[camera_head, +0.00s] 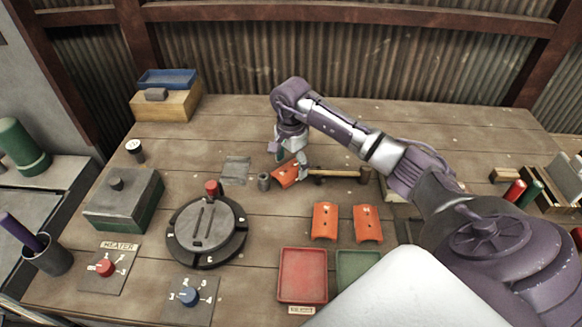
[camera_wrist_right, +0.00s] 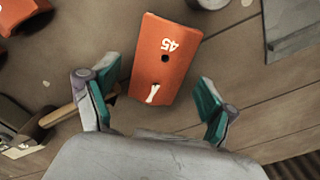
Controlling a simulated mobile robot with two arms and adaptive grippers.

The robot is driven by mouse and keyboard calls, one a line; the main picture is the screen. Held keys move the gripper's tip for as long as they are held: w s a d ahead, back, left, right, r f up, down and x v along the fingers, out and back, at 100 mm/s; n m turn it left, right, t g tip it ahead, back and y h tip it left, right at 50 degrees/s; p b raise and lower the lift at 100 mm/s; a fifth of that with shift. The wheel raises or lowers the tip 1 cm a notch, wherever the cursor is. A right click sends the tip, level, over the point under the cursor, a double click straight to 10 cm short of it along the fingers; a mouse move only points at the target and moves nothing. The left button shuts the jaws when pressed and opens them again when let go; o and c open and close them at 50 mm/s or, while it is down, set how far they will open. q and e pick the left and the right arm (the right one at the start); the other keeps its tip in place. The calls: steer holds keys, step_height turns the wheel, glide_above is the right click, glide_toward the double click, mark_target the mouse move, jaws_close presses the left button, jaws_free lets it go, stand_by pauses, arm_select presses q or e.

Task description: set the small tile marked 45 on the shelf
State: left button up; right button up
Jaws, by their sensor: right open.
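My right gripper (camera_head: 284,153) is open just above and behind the tile. In the right wrist view its two teal fingertips (camera_wrist_right: 152,100) stand apart, with the near end of the tile between them in the picture; contact cannot be told. I cannot single out the shelf with certainty. My left gripper is not in view.
The hammer (camera_head: 338,174) lies right of the tile, a grey cylinder (camera_head: 264,181) left of it. Two more orange tiles (camera_head: 325,221) (camera_head: 368,223) lie nearer, above a red tray (camera_head: 303,275) and green tray (camera_head: 357,265). A round dial plate (camera_head: 207,232) stands left.

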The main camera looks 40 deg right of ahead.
step_height(320, 180, up, 10)
steer(key=b, duration=0.2)
steer(key=shift+o, duration=0.4)
steer(key=shift+r, duration=0.2)
steer(key=h, duration=0.5)
glide_above(284, 172)
steer(key=a, duration=0.2)
step_height(284, 172, down, 7)
steer(key=shift+a+r, duration=0.1)
steer(key=shift+a, duration=0.05)
steer(key=shift+d+f, duration=0.3)
steer(key=shift+f, duration=0.15)
steer(key=f, duration=0.1)
steer(key=d+f+p, duration=0.1)
steer(key=f, duration=0.1)
steer(key=shift+s+d+f+y+p, duration=0.1)
steer(key=shift+d+f+y+p, duration=0.1)
steer(key=shift+d+y+p, duration=0.15)
steer(key=shift+f, duration=0.35)
